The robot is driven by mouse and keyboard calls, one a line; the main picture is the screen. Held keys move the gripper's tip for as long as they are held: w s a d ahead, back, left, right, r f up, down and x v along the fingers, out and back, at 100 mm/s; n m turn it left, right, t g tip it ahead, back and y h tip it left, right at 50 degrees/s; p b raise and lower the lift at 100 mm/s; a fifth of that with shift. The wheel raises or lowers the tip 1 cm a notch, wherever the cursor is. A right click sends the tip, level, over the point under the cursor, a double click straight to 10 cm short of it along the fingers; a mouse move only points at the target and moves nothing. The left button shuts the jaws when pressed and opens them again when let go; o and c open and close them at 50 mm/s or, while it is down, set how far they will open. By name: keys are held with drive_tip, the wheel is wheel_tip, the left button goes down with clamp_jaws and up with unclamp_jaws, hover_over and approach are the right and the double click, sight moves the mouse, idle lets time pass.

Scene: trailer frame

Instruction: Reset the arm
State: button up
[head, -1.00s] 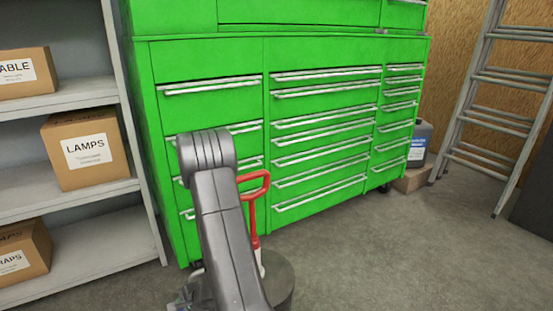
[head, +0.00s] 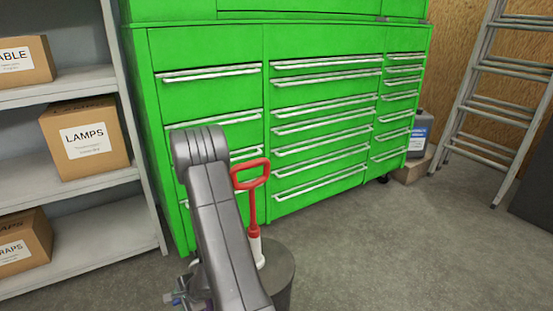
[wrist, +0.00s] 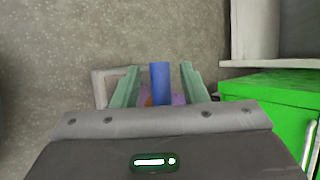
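My arm rises in the lower middle of the head view, with its elbow up and its far part bending down behind it. My gripper (wrist: 158,84) shows in the wrist view as two greenish fingers standing apart. A blue cylinder (wrist: 160,80) shows between the fingers, with a clear gap on each side. Something purple and orange is partly visible behind it. In the head view the gripper end is mostly hidden behind my arm, low at the left.
A red-handled tool with a white lower part (head: 254,232) stands close right of my arm. A green drawer cabinet (head: 208,98) is ahead. Shelves with boxes (head: 86,140) are left. A ladder (head: 478,100) leans at right. The floor (head: 400,250) at right is clear.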

drive_tip(key=shift+x, duration=1.15)
drive_tip(key=shift+r+y+p, duration=0.4)
drive_tip(key=shift+r+p, duration=0.1)
drive_tip(key=shift+p, duration=0.5)
drive_tip(key=r+m+g+y+p, duration=0.1)
drive_tip(key=p, duration=0.2)
drive_tip(key=shift+r+y, duration=0.1)
drive_tip(key=shift+y, duration=0.2)
drive_tip(key=shift+s, duration=0.1)
